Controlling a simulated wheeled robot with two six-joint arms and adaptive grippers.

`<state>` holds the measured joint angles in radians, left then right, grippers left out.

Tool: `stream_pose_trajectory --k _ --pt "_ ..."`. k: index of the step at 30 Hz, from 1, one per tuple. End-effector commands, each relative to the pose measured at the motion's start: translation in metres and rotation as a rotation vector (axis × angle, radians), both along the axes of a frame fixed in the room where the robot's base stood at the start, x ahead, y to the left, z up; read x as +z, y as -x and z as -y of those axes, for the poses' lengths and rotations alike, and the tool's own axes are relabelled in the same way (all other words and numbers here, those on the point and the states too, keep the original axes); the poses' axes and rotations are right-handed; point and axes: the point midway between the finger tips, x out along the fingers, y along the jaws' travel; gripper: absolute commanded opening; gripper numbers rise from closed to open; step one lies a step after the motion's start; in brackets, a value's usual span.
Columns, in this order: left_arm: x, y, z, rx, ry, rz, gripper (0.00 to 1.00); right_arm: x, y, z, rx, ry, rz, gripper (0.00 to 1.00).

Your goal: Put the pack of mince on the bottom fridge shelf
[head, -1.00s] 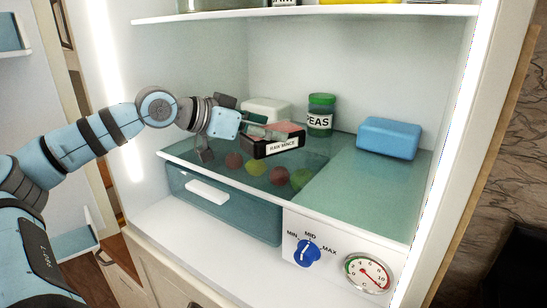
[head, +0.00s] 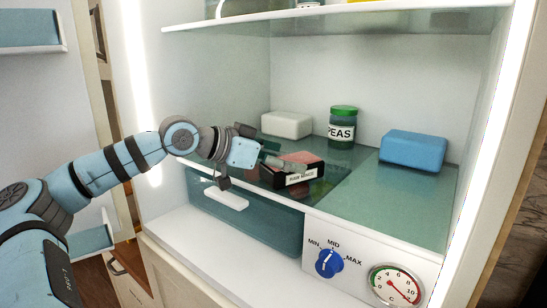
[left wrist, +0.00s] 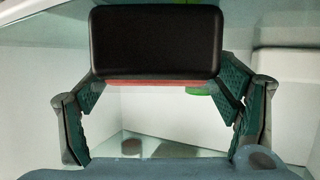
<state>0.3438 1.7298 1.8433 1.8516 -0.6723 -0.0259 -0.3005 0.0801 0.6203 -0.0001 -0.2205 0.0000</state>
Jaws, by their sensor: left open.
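The pack of mince (head: 300,160) is a black tray with a red top and a white label reading RAW MINCE. In the head view it is at the left part of the glass bottom shelf (head: 380,205), on it as far as I can tell; its underside is hidden. My left gripper (head: 272,160) reaches in from the left at the pack's left end. In the left wrist view the pack (left wrist: 157,42) fills the space ahead of the open fingers (left wrist: 160,100), which stand on either side; contact is unclear. My right gripper is out of view.
A white block (head: 287,125) and a green-lidded PEAS jar (head: 342,127) stand behind the pack. A blue box (head: 413,151) is at the right. The shelf's front right is clear. An upper shelf (head: 330,14) is overhead; a drawer (head: 250,225) and blue dial (head: 329,262) are below.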

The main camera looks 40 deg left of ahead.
Motion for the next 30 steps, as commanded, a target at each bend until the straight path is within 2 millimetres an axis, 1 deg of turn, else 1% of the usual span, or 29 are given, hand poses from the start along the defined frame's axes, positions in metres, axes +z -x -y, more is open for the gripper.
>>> stream_pose_trajectory --k 2,5,7,10,13,15,18,21,26,27,29,30 --pt "-0.001 0.004 -0.002 0.002 0.001 0.005 0.82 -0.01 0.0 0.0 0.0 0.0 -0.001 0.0" --pt "0.002 0.015 -0.005 0.002 0.002 0.009 0.82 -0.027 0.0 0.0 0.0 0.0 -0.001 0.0" --pt "0.003 0.027 -0.008 0.0 0.002 0.01 0.82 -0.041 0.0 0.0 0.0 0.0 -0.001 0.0" --pt "0.013 0.051 -0.016 0.002 0.0 0.01 0.82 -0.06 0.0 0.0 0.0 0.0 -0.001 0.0" --pt "0.026 0.074 -0.024 0.002 0.002 0.008 0.82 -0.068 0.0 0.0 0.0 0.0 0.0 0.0" --pt "0.033 0.088 -0.028 0.001 0.001 0.006 0.82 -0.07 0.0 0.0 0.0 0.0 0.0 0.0" --pt "0.04 0.1 -0.032 0.001 0.001 0.003 0.82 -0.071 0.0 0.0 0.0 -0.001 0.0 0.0" --pt "0.043 0.105 -0.033 -0.001 0.001 0.003 0.82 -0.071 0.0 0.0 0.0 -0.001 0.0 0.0" --pt "0.044 0.105 -0.033 -0.001 0.001 0.001 0.82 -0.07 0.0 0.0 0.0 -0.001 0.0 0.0" --pt "0.044 0.105 -0.033 -0.001 0.001 0.001 0.84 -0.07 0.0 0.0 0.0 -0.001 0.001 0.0" --pt "0.044 0.105 -0.033 -0.001 0.001 0.002 0.93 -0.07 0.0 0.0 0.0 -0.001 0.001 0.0" --pt "0.044 0.105 -0.033 -0.001 0.001 0.002 0.96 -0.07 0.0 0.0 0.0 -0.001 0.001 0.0"
